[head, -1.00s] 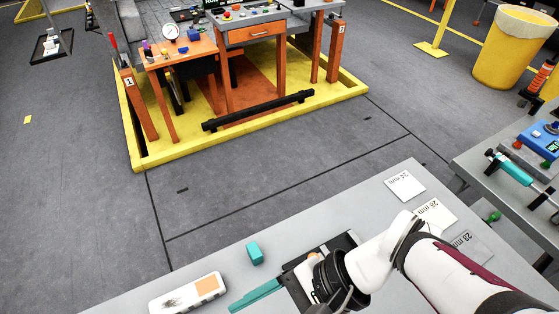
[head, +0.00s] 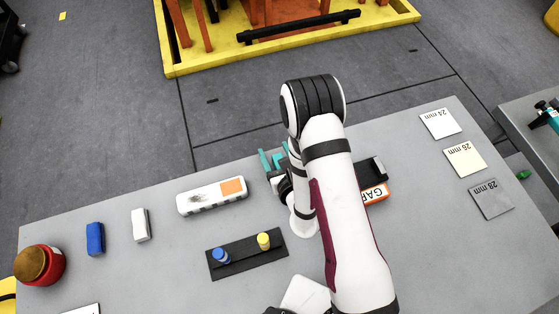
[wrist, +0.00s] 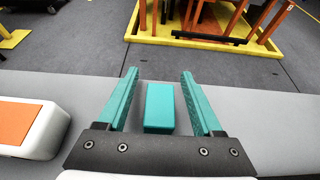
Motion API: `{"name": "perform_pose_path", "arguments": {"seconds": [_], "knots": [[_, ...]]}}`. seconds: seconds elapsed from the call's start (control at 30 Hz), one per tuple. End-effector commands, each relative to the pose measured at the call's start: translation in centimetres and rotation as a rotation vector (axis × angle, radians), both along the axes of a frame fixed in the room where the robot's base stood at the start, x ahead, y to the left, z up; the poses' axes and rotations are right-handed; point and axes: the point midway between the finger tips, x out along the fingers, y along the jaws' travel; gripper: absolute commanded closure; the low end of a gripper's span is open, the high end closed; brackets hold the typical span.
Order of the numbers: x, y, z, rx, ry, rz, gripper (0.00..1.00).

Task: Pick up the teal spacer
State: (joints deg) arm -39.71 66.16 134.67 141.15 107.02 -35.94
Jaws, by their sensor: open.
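The teal spacer (wrist: 159,108) is a small plain block on the grey table. In the wrist view it lies between the two teal fingers of my gripper (wrist: 160,73), with a clear gap on both sides. My gripper is open and points toward the table's far edge. In the head view my gripper (head: 277,158) is mostly hidden behind my arm. Teal parts show there near the far edge, but I cannot clearly separate spacer from fingers.
A white case with an orange patch (head: 212,197) lies left of my gripper. A black rack (head: 248,264) with blue and yellow pegs is nearer. An orange-labelled gauge (head: 374,194) is on the right, with size cards (head: 465,159) beyond. Blue (head: 95,238) and white blocks (head: 140,224) stand left.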

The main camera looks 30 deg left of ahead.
Motion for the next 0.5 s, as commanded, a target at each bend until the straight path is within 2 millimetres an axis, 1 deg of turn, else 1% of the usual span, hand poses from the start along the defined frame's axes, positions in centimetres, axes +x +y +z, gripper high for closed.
{"name": "perform_pose_path", "arguments": {"seconds": [0.13,0.17,0.2,0.27,0.3,0.47,0.5], "knots": [[0.0,0.01,0.01,0.0,0.0,0.001,0.32],[0.0,0.01,0.01,0.0,0.0,0.001,0.34],[-0.01,0.01,0.02,0.0,0.0,0.001,0.42],[-0.01,0.01,0.02,0.0,0.0,0.001,0.52],[-0.01,0.01,0.02,0.0,0.0,0.001,0.59],[-0.01,0.0,0.04,0.0,0.0,0.001,0.88],[-0.01,0.0,0.04,0.0,0.0,0.001,0.95]]}}
